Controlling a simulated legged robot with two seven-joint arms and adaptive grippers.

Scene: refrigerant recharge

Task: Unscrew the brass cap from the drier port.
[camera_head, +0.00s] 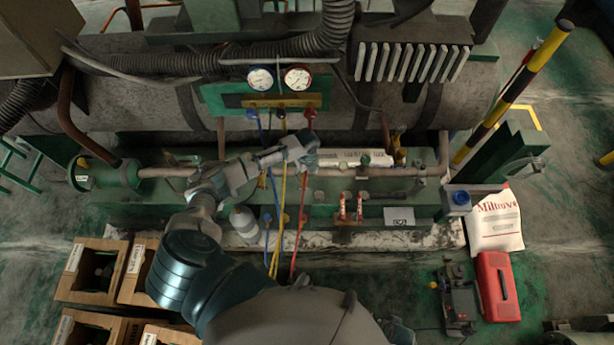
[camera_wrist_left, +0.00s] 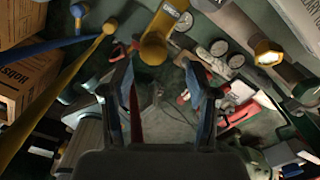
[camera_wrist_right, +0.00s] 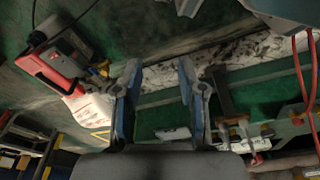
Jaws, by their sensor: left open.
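The drier (camera_head: 345,157) is a pale labelled cylinder lying along the pipe on the green skid. A brass-coloured fitting (camera_head: 399,156) stands at its right end. In the left wrist view a brass cap-like piece (camera_wrist_left: 267,52) shows at the upper right, apart from the fingers. My left gripper (camera_head: 306,150) is over the drier's left end; its fingers (camera_wrist_left: 159,62) are open, with a yellow-brass rounded piece (camera_wrist_left: 153,48) showing between or beyond the tips. I cannot tell whether they touch it. My right gripper (camera_wrist_right: 156,68) is open and empty.
The gauge manifold (camera_head: 280,100) hangs behind, with blue, yellow and red hoses (camera_head: 303,200) running down beside my left arm.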

